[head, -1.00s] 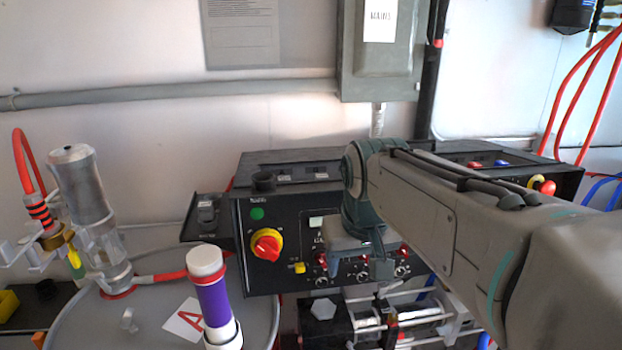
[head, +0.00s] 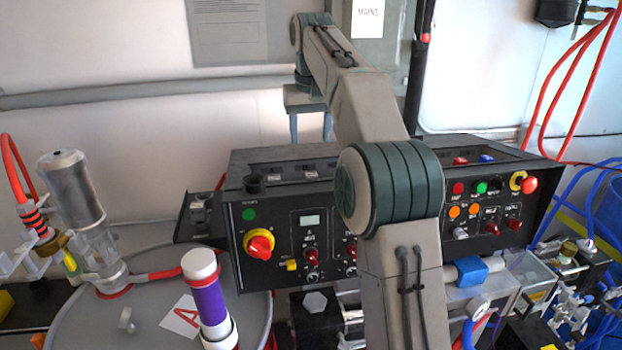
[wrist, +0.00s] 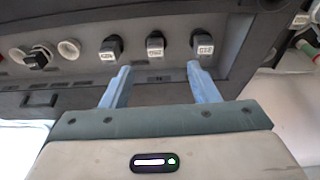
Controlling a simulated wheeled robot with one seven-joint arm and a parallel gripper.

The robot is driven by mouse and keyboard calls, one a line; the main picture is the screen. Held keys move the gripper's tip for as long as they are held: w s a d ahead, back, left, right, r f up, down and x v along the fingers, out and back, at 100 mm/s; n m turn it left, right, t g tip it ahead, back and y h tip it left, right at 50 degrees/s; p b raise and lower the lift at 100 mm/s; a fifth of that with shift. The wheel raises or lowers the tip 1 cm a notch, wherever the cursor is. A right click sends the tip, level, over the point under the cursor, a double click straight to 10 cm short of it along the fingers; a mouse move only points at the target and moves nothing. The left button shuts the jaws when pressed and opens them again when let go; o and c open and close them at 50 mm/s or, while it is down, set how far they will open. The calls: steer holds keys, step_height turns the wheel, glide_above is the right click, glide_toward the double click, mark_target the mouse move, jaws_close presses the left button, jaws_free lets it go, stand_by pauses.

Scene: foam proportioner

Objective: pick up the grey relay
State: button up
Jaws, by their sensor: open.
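My gripper (head: 310,138) is open and empty, pointing down above the console's top in the head view. In the wrist view, its two blue-grey fingers (wrist: 159,68) are spread over a recessed strip with several small dark plug-in blocks. The middle labelled block (wrist: 155,43) appears between the fingertips and apart from them. Another labelled block (wrist: 110,48) is by the left finger and one (wrist: 203,43) by the right finger. I cannot tell which block is the grey relay; all look dark grey to black.
Two round pale sockets (wrist: 68,48) sit left of the blocks in the wrist view. The black console (head: 275,225) has knobs and switches on its front. A drum (head: 90,320) with a purple-banded cylinder (head: 207,300) stands left. A grey mains box (head: 395,60) is on the wall behind.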

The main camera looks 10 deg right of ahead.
steer(key=shift+w, duration=1.85)
glide_above(311, 174)
steer(key=f, duration=0.8)
steer(key=shift+s+a+f, duration=0.2)
steer(key=shift+s+a, duration=0.05)
steer(key=shift+a, duration=0.05)
steer(key=shift+w+d+f+p, duration=0.1)
steer(key=shift+d+f+p, duration=0.1)
steer(key=shift+f, duration=0.95)
steer(key=shift+w+d+f+p, duration=0.1)
steer(key=shift+d+f+p, duration=0.1)
steer(key=shift+f, duration=1.4)
steer(key=shift+c, duration=0.3)
steer(key=c, duration=1)
